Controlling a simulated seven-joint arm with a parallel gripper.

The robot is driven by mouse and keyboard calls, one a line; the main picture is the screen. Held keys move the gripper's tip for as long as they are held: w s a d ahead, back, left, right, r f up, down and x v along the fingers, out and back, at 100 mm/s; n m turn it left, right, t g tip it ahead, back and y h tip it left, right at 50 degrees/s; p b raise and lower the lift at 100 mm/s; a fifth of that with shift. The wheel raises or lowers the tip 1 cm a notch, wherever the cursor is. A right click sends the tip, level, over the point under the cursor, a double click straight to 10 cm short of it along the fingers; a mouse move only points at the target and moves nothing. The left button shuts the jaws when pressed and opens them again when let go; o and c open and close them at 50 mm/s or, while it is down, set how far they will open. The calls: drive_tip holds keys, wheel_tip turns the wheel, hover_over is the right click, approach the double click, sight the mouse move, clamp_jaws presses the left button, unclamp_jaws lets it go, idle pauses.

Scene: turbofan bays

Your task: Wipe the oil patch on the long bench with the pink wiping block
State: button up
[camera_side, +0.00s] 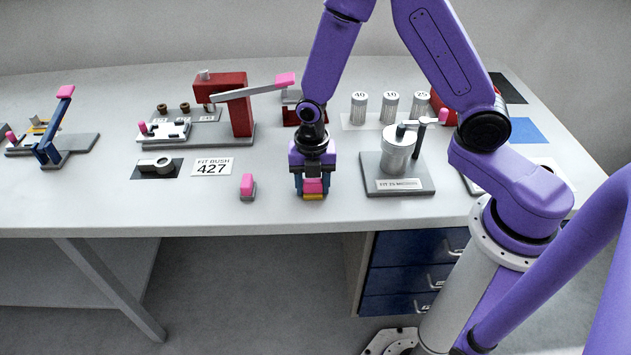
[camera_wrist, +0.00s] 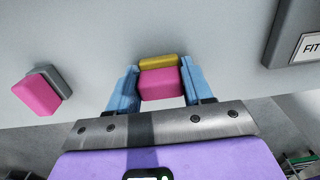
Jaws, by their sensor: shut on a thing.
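My gripper (camera_side: 312,178) points down over the front part of the long bench (camera_side: 280,213). Its blue fingers are shut on a pink wiping block (camera_side: 313,186) with a yellow layer at its bottom. In the wrist view the pink wiping block (camera_wrist: 160,85) sits between both fingers, with the yellow layer beyond it. The block is at or close to the bench top; I cannot tell whether it touches. I see no oil patch in either view; it may be hidden under the block or gripper.
A second pink block with a grey base (camera_side: 248,187) stands left of my gripper. A grey fixture with a cylinder (camera_side: 398,175) stands close on the right. A red press (camera_side: 234,105) and a "427" card (camera_side: 211,167) are behind left. The bench's front edge is near.

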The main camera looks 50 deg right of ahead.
drive_tip(key=shift+w+a, duration=0.4)
drive_tip(key=shift+w+a+r, duration=0.2)
drive_tip(key=shift+w+a, duration=0.25)
wheel_tip(320, 180, up, 8)
idle(0.4)
